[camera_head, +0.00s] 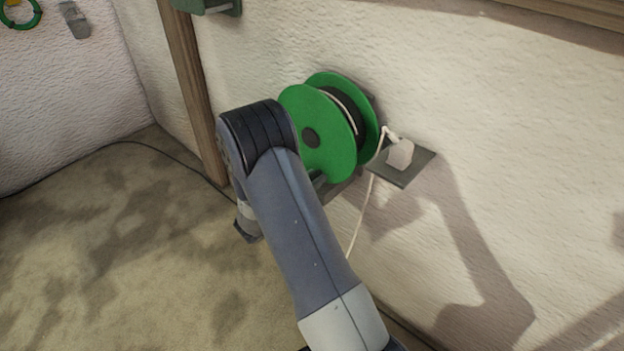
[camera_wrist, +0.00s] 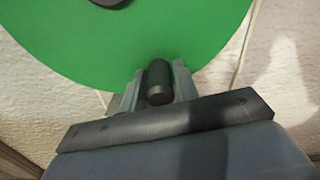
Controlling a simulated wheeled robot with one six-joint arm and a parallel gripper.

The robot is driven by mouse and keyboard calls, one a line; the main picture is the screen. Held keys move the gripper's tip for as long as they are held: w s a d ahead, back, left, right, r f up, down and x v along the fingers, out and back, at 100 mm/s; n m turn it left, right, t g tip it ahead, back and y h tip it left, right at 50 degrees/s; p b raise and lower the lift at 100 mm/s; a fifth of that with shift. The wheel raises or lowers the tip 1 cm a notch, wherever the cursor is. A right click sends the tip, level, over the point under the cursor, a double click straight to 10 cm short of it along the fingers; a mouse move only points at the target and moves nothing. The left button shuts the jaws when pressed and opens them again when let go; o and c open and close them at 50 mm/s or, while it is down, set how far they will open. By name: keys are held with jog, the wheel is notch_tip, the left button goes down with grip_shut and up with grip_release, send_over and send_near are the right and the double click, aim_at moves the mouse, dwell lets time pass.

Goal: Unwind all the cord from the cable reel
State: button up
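The cable reel (camera_head: 325,135) has two green flanges and a dark core, mounted against the white wall. A little pale cord (camera_head: 343,110) shows on the core between the flanges. A pale length of cord (camera_head: 362,212) hangs down beside the reel. In the wrist view the green flange (camera_wrist: 100,45) fills the upper left, and a dark crank knob (camera_wrist: 158,82) stands out from it near its lower edge. My gripper (camera_wrist: 158,88) has one finger on each side of the knob, close against it.
A small grey shelf (camera_head: 418,165) right of the reel bears a white block (camera_head: 400,153) with a plug-like piece. A wooden post (camera_head: 190,90) stands left of the reel. A dark cable runs along the floor (camera_head: 110,240), which is otherwise clear at left.

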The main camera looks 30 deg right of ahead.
grip_shut()
jog(key=shift+f, duration=0.1)
jog(key=w+a+r+m+b, duration=0.2)
jog(key=w+r+m+b, duration=0.2)
jog(key=w+m+b, duration=0.2)
jog(key=w+a+r+m+b, duration=0.2)
jog(key=w+r+m+b, duration=0.2)
jog(key=w+m+b, duration=0.3)
jog(key=shift+a+r+m+b, duration=0.2)
jog(key=shift+a+m+b, duration=0.2)
jog(key=shift+m+b, duration=2.2)
jog(key=shift+w+m+p, duration=0.1)
jog(key=shift+m+p, duration=0.7)
jog(key=shift+m, duration=0.1)
